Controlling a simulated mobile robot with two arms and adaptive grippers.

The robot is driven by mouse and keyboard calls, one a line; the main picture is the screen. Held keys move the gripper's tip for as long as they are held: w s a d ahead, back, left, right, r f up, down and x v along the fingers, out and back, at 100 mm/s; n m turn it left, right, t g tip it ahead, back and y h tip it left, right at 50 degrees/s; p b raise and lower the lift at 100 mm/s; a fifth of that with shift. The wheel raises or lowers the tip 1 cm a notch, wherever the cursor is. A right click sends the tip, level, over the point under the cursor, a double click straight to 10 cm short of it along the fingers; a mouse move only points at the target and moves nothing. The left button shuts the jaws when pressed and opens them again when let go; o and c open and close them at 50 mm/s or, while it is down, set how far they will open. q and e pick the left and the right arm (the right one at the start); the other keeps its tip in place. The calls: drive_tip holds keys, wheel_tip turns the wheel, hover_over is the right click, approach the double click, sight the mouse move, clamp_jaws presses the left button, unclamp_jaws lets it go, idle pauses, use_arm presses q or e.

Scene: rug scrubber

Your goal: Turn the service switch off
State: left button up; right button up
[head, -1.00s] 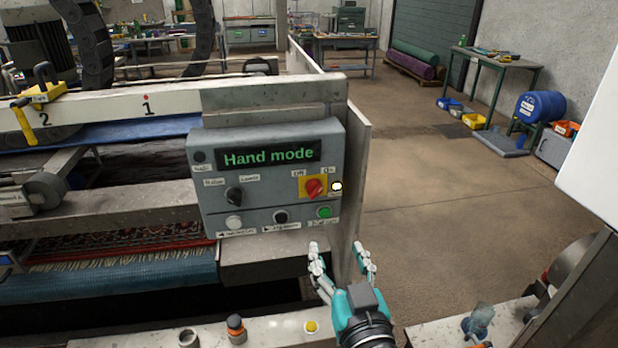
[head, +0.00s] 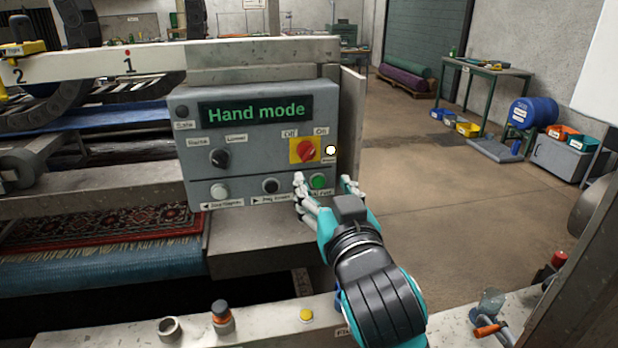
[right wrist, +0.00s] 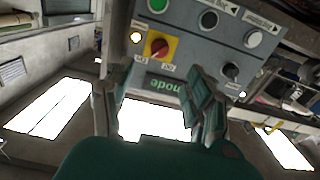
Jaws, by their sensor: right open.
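The service switch (head: 306,151) is a red rotary knob on a yellow plate, on the right side of a grey control box. Labels reading Off and On sit above it, and a lit pale lamp (head: 330,150) is at its right. The knob also shows in the right wrist view (right wrist: 157,47), upside down. My right gripper (head: 325,180) is open and empty, with its fingertips just below the switch, in front of the green button (head: 318,181). I see no contact with the knob. My left gripper is not in view.
The control box (head: 180,165) has a display reading Hand mode (head: 255,110), a black selector (head: 220,158), and a white button (head: 219,190). A metal ledge (head: 270,330) with small buttons runs below. Open floor (head: 450,210) lies to the right.

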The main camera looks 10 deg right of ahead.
sight(309, 156)
drive_tip(key=w+p, duration=0.2)
drive_tip(key=w, duration=0.3)
drive_tip(key=shift+w+r, duration=0.1)
drive_tip(key=shift+w, duration=0.3)
drive_tip(key=w+p, duration=0.1)
drive_tip(key=w, duration=0.4)
drive_tip(key=shift+w, duration=0.4)
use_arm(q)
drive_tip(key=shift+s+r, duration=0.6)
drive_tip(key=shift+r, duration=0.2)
use_arm(e)
drive_tip(key=c, duration=1.1)
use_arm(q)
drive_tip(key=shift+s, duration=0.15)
use_arm(e)
drive_tip(key=shift+c, duration=0.2)
